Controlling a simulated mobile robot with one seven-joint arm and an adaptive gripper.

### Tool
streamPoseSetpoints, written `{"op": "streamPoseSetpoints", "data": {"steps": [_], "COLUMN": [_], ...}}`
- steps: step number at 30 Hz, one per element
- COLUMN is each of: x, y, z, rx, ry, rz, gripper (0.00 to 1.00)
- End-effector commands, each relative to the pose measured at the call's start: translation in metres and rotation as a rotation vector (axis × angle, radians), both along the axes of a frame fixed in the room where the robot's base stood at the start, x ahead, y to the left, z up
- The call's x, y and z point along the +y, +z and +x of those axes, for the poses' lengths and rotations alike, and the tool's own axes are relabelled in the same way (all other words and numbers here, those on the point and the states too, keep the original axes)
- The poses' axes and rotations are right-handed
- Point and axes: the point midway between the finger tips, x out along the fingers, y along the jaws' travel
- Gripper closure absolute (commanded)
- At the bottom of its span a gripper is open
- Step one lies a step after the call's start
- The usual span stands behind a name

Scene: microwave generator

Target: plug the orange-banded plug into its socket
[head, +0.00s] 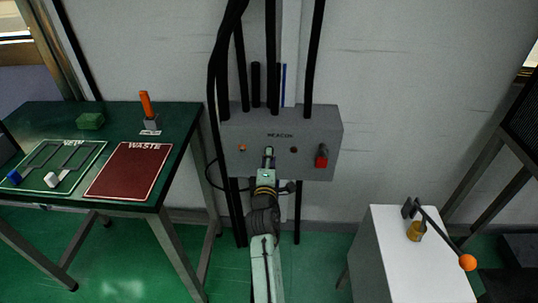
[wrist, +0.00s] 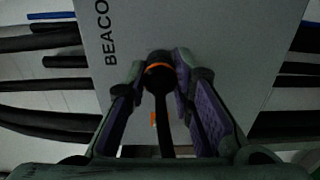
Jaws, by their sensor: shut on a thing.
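The grey BEACON box (head: 312,119) hangs on the wall; it also fills the middle of the wrist view (wrist: 225,40). My gripper (head: 268,158) is in front of the box's lower middle. In the wrist view my gripper (wrist: 160,72) has its fingers on both sides of the black plug with an orange band (wrist: 158,67). A black cable (wrist: 163,115) runs from the plug back between the fingers. The plug's front end is hidden, so I cannot tell whether it touches the box. A small orange mark (head: 242,147) is on the box's left side.
A red switch (head: 321,155) and a small dark round part (head: 294,150) are on the box's right half. Black cables (head: 228,60) run above it. A green table (head: 175,122) stands left, a white-topped cabinet (head: 385,240) right. Green floor is free between them.

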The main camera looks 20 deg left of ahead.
Motion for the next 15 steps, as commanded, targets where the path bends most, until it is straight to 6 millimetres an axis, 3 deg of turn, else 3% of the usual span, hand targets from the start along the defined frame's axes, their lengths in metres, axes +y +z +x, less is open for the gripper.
{"op": "streamPoseSetpoints", "data": {"steps": [15], "x": [-0.005], "y": [0.0], "z": [-0.017], "rx": [0.0], "ry": [0.0], "rz": [0.001], "gripper": [1.0]}}
